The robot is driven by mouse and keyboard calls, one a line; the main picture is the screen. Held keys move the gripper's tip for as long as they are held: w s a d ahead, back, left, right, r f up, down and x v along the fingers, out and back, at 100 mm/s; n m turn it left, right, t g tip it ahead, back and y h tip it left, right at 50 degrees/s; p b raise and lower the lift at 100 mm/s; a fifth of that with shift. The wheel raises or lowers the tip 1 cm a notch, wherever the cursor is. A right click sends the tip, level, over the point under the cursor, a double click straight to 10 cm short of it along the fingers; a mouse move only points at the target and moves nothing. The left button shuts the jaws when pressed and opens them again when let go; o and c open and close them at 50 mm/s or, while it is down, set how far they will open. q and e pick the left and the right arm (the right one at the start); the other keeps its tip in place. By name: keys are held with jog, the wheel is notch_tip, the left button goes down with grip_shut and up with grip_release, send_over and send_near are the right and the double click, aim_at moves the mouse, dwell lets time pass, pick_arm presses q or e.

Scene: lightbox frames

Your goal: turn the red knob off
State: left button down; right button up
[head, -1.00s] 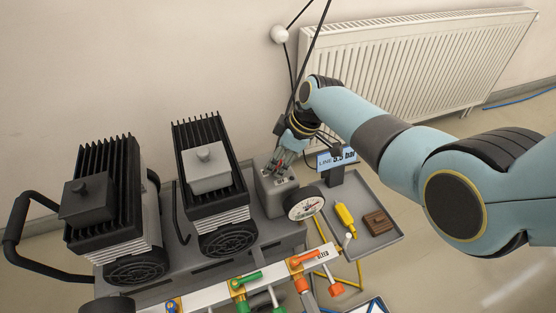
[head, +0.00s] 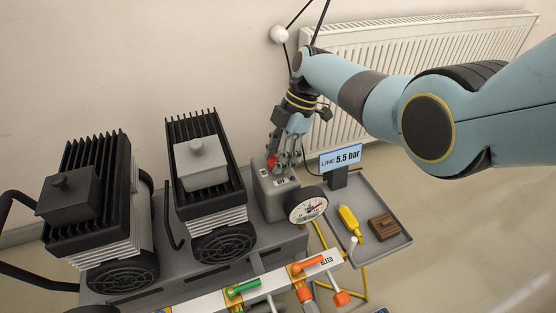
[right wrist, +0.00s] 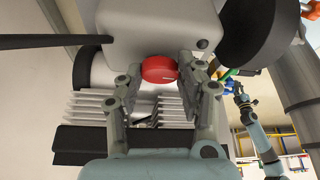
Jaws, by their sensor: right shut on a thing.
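The red knob (head: 271,162) sits on a grey control box (head: 268,206) beside the round gauge. An OFF label shows on the box below the knob. My right gripper (head: 279,157) reaches down to the knob from above and partly covers it. In the right wrist view the red knob (right wrist: 158,69) is between the two fingertips, and the right gripper (right wrist: 160,72) is shut on it. A small light line shows on the knob's face. My left gripper (right wrist: 238,92) seems to show small at the right of the wrist view; its jaws are unclear.
A gauge (head: 306,205) and a display (head: 341,159) reading LINE 5.5 bar stand near the box. A tray (head: 395,243) holds a yellow bottle (head: 348,221) and a brown block (head: 382,227). Two finned units (head: 206,170) stand left. Coloured valve handles (head: 243,287) line the front.

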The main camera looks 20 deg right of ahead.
jog(key=shift+n, duration=0.4)
jog(key=o, duration=1.1)
jog(key=shift+o, duration=0.2)
jog(key=v, duration=1.2)
jog(key=shift+w+a+f, duration=0.1)
